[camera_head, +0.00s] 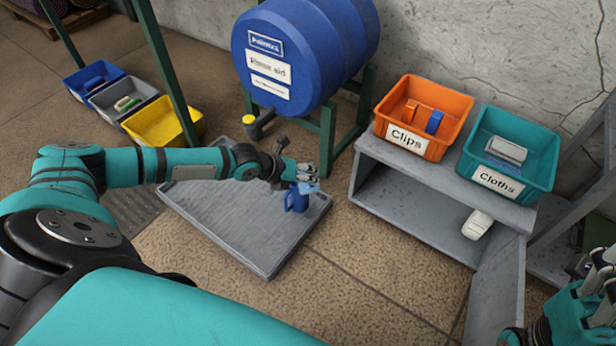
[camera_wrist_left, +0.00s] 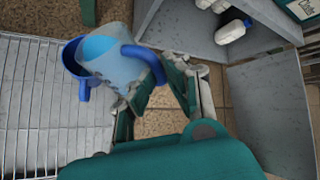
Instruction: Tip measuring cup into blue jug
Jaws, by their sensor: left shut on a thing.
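The blue jug (camera_head: 297,201) stands on the right part of the grey grated tray, below my left gripper. The clear measuring cup (camera_head: 310,188) is at the jug's top. In the left wrist view the measuring cup (camera_wrist_left: 115,68) has a blue handle and blue inside it, and overlaps the jug (camera_wrist_left: 70,58), partly hiding it. I cannot tell whether they touch, or how far the cup is tilted. My left gripper (camera_head: 302,174) is shut on the measuring cup, at its handle side. My right gripper (camera_head: 592,268) is at the lower right edge, partly cut off; its jaws are unclear.
A blue barrel (camera_head: 300,55) with a tap (camera_head: 257,125) stands behind the grey tray (camera_head: 235,225). A grey cabinet (camera_head: 430,180) with an open door bears an orange Clips bin (camera_head: 440,95) and a teal Cloths bin (camera_head: 535,140). A white bottle (camera_head: 477,225) sits inside.

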